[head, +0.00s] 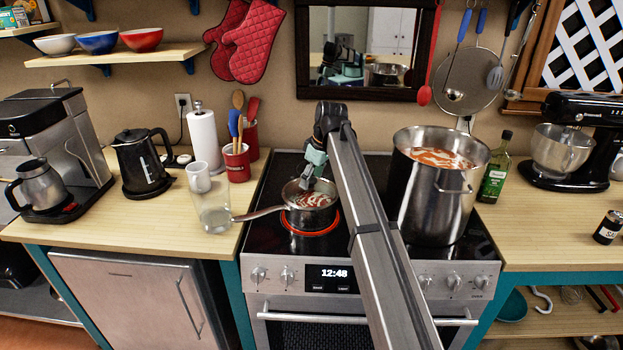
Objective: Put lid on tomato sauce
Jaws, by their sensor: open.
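A small saucepan (318,218) stands on a glowing red burner at the front left of the stove, its handle pointing left. It holds a red sauce with pale streaks. A tall steel pot (425,205) on the right of the stove also holds red contents with pale streaks. I cannot tell which one is the tomato sauce. My gripper (308,185) is open at the saucepan's back rim, pointing down; I cannot tell whether it touches the pan. No loose lid is clearly visible. A round grey disc (468,72) hangs on the wall; I cannot tell whether it is a lid.
A clear glass (214,218) stands near the saucepan's handle end. A white cup (198,177), a utensil crock (236,165) and a black kettle (142,170) stand on the left counter. A green bottle (494,178) stands right of the tall pot. The right counter's front has free room.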

